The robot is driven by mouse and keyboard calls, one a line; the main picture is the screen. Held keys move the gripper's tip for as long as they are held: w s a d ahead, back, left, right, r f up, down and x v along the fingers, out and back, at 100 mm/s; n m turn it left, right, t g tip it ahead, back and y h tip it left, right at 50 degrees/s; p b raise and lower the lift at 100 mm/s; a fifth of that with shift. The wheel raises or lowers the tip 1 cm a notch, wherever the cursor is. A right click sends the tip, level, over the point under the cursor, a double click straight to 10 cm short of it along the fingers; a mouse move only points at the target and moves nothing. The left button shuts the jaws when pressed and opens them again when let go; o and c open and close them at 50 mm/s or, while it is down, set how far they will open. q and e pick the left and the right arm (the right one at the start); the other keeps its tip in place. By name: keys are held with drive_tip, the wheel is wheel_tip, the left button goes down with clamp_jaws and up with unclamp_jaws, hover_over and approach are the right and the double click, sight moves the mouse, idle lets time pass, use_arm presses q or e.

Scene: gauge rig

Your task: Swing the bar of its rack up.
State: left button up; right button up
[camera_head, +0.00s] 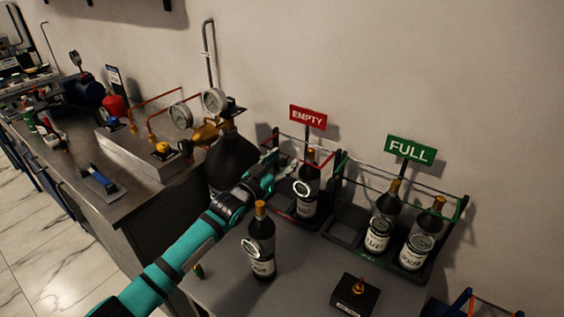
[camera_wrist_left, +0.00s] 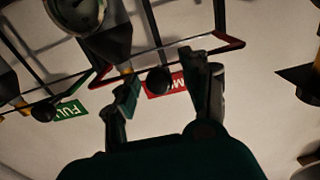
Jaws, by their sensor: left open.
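The rack under the red EMPTY sign (camera_head: 307,117) holds one dark bottle (camera_head: 307,190); its thin red bar (camera_head: 296,147) runs along the upper part. The rack under the green FULL sign (camera_head: 410,150) holds two bottles and has a green bar (camera_head: 462,207). My left gripper (camera_head: 278,168) is at the left side of the red rack, beside its bottle. In the left wrist view its fingers (camera_wrist_left: 163,92) are apart, with the EMPTY sign (camera_wrist_left: 165,84) and part of the rack frame showing between and beyond them. Whether a finger touches the bar I cannot tell. My right gripper is not in view.
A loose bottle (camera_head: 261,240) stands on the grey table in front of the racks, close to my left forearm. A black block with a brass fitting (camera_head: 354,297) sits at the front right. A large dark cylinder with gauges (camera_head: 232,160) stands behind my left wrist.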

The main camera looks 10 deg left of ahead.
use_arm(q)
clamp_jaws()
idle(0.4)
